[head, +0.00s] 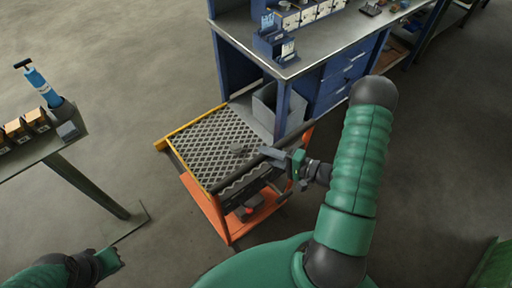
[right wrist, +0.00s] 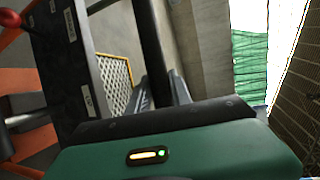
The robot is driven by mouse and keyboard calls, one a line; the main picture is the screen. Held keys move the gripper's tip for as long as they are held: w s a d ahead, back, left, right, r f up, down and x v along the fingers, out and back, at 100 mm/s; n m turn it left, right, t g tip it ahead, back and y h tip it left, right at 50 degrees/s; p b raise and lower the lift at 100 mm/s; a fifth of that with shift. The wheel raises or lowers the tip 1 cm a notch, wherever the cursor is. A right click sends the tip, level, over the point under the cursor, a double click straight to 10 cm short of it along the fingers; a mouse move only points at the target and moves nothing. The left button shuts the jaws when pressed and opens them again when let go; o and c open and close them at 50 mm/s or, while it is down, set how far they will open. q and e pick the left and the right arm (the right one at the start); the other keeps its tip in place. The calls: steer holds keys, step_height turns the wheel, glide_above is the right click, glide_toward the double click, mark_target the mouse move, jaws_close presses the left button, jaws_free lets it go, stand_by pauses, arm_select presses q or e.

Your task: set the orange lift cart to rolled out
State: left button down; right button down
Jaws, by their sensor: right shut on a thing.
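The orange lift cart (head: 216,212) stands at the near end of the blue workbench, partly beside and under its corner.
The blue workbench (head: 318,50) with drawers and small bins stands behind the cart. A grey bin (head: 262,112) sits by its leg. Floor left of the cart is clear.

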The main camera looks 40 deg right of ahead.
steer(key=shift+s, duration=0.3)
arm_select(q)
steer(key=shift+a, duration=0.2)
arm_select(e)
steer(key=shift+f, duration=0.1)
arm_select(q)
steer(key=shift+w, duration=0.15)
arm_select(e)
steer(key=shift+w, duration=0.2)
steer(key=c, duration=1.2)
jaws_free()
steer(key=shift+w+f, duration=0.1)
steer(key=shift+w, duration=0.05)
arm_select(q)
steer(key=shift+w, duration=0.15)
arm_select(e)
steer(key=shift+o, duration=0.2)
arm_select(q)
steer(key=shift+f+b, duration=0.65)
steer(key=shift+f, duration=0.1)
arm_select(e)
steer(key=v, duration=1.7)
